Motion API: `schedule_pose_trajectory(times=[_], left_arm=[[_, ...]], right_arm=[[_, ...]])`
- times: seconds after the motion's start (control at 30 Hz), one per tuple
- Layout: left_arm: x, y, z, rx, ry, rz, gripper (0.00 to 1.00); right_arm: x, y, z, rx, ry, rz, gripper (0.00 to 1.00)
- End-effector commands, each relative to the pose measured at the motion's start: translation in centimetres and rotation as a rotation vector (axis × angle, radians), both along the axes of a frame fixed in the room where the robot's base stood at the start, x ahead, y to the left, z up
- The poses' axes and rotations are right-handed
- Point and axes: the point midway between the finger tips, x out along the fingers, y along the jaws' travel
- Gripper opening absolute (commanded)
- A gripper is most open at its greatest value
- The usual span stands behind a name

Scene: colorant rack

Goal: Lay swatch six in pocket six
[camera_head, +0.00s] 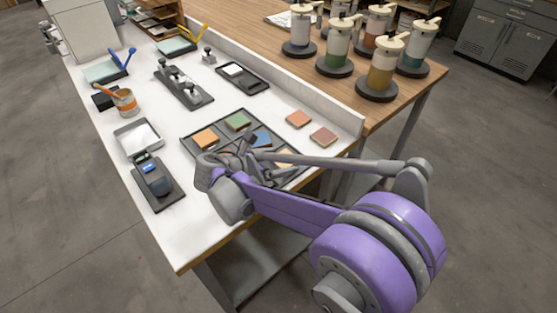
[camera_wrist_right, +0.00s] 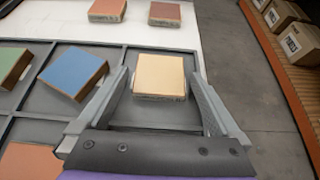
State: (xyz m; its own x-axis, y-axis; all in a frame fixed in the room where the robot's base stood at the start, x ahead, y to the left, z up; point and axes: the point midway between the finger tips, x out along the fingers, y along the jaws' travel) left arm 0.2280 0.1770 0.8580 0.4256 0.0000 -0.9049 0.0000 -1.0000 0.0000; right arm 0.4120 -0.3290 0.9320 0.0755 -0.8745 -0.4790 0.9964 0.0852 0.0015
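A dark grey pocketed tray (camera_head: 188,135) lies at the table's near right edge; its bare floor shows in the wrist view (camera_wrist_right: 152,115). A cream swatch (camera_wrist_right: 160,74) sits flat at the pocket in front of my right gripper (camera_wrist_right: 159,82). The cream swatch is partly hidden in the head view (camera_head: 285,158). The right fingers stand apart, one on each side of it, with small gaps. Orange (camera_head: 205,138), green (camera_head: 237,121) and blue (camera_head: 261,138) swatches lie in other pockets. I cannot read any swatch number. My left gripper is not in view.
Two loose swatches, orange-brown (camera_head: 299,118) and mauve (camera_head: 323,136), lie on the white table beyond the tray. Pump bottles (camera_head: 382,66) stand behind a low white ledge. A dark device (camera_head: 155,182), a square metal tray (camera_head: 138,140) and a weight rack (camera_head: 184,88) occupy the left.

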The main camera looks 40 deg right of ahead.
Motion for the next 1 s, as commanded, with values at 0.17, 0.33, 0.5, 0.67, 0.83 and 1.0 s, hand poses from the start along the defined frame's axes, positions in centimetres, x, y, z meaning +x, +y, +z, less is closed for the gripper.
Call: schedule_pose_trajectory(times=[0.17,0.33,0.5,0.67,0.83,1.0], left_arm=[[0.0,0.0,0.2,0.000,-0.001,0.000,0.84],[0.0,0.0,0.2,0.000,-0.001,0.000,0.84],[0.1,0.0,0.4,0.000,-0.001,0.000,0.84],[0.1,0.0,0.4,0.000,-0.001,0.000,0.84],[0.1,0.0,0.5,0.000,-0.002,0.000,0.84],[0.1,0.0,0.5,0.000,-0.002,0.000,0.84]], right_arm=[[0.0,0.0,0.3,0.000,0.000,0.000,1.00],[-0.1,2.1,1.3,0.001,0.001,0.005,1.00],[-0.4,5.4,3.1,0.001,0.001,0.006,1.00],[-0.7,8.2,4.6,0.001,0.001,0.005,1.00],[-0.8,10.0,5.6,0.001,0.000,0.002,1.00],[-0.9,10.5,6.0,0.000,0.001,0.000,1.00]])
